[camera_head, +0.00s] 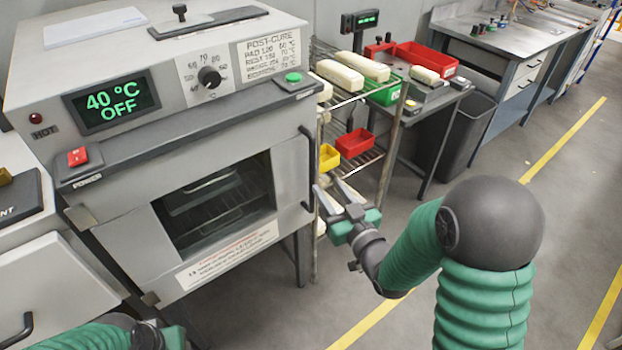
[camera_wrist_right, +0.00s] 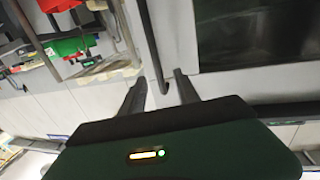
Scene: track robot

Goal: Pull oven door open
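The grey oven (camera_head: 120,150) stands at left with its door (camera_head: 290,180) shut. The door has a dark window (camera_head: 215,205) with racks behind it. Its dark vertical handle (camera_head: 308,150) is on the door's right side; hinges are on the left. My right gripper (camera_head: 328,188) is open close to the handle's lower end. In the right wrist view, the handle (camera_wrist_right: 151,45) reaches between the open fingers (camera_wrist_right: 160,88); I cannot tell if they touch it. My left arm shows at the bottom left; part of my left gripper (camera_head: 172,338) shows, its fingers out of sight.
A wire rack (camera_head: 385,165) with red bin (camera_head: 355,143), yellow bin (camera_head: 329,157) and pale blocks stands just right of the oven, close to my right gripper. A bench (camera_head: 430,100) and grey waste bin (camera_head: 468,130) stand beyond. The floor in front is clear.

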